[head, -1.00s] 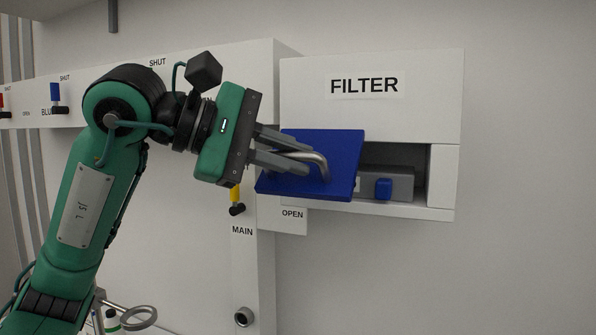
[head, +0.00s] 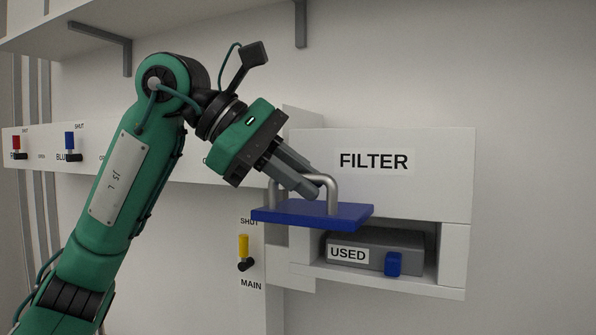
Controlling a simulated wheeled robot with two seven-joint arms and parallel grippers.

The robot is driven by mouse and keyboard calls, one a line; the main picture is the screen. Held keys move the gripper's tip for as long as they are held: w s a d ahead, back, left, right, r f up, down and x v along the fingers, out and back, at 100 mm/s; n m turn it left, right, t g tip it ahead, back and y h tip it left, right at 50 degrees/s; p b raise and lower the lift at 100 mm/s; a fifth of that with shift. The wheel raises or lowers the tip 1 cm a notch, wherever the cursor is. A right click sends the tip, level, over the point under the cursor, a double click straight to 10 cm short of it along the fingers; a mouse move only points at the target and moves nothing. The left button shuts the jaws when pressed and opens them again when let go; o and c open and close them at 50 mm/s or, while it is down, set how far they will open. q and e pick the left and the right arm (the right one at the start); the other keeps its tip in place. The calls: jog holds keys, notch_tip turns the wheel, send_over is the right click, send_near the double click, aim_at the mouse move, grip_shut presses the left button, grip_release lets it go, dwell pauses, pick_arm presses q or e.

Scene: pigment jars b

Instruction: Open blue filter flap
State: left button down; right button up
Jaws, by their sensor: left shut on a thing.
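The blue filter flap (head: 312,215) is swung up to about level at the top of the opening in the white filter box (head: 408,190). A grey metal handle (head: 333,190) stands up from the flap. My left gripper (head: 311,190) is shut on this handle from the upper left. Below the flap, the opening shows a grey cartridge (head: 375,250) with a "USED" label and a blue tab (head: 393,264). Part of the cartridge's left end is hard to see. My right gripper is not in view.
A yellow-handled main valve (head: 243,247) is on the panel left of the filter box. Red (head: 17,145) and blue (head: 70,142) valves sit further left. A shelf (head: 70,24) with brackets runs overhead. The space right of the box is clear wall.

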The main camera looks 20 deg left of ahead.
pick_arm(q)
jog(key=shift+w+r, duration=0.15)
dwell(0.4)
jog(key=c, duration=1.7)
grip_release()
jog(key=shift+o, duration=1.2)
jog(key=shift+w, duration=0.15)
jog(key=shift+s+a+r, duration=0.25)
jog(key=shift+s+a, duration=0.05)
jog(key=shift+a, duration=0.1)
jog(key=b+v, duration=0.4)
jog(key=v, duration=0.8)
jog(key=shift+a+r, duration=0.2)
jog(key=shift+r, duration=0.05)
jog(key=shift+w, duration=0.15)
